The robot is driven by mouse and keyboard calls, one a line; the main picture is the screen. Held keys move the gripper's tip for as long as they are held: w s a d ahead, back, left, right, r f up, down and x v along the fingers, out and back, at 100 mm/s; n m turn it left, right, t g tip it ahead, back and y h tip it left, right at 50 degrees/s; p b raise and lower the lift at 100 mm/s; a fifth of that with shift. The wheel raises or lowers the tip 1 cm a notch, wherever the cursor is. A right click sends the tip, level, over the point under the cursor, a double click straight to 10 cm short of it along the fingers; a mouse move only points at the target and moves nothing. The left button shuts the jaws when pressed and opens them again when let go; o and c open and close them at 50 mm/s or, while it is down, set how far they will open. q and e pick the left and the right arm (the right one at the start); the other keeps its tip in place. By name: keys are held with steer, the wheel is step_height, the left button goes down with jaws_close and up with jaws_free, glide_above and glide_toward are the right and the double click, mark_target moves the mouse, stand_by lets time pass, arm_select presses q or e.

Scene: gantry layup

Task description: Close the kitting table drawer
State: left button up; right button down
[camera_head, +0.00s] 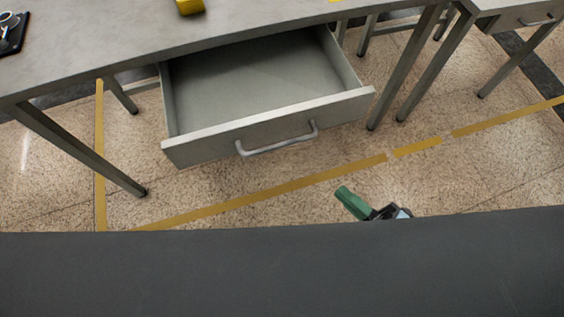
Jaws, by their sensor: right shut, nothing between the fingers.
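The kitting table (110,48) is grey with dark metal legs. Its drawer (200,150) is pulled out toward me, and its inside looks empty. A curved metal handle (278,146) is on the drawer front. My right gripper (348,196), with green fingers, is shut and empty. It is low in the picture, below and to the right of the handle and apart from it. A dark surface at the bottom hides the rest of that arm. My left gripper is not in view.
A yellow object (190,6) and a dark tray with round items (10,33) lie on the tabletop. Another table with a shut drawer (524,17) stands at the upper right. Yellow tape (260,197) marks the clear speckled floor before the drawer.

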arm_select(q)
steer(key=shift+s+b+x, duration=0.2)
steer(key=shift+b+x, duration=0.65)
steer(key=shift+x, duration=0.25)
arm_select(e)
steer(key=w+a+n+g+y, duration=0.3)
steer(key=w+a+n, duration=0.4)
steer(key=a, duration=0.5)
steer(key=shift+w+a+r+n+g+y, duration=0.2)
steer(key=shift+w+n+g+y, duration=0.2)
steer(key=shift+w+g, duration=0.3)
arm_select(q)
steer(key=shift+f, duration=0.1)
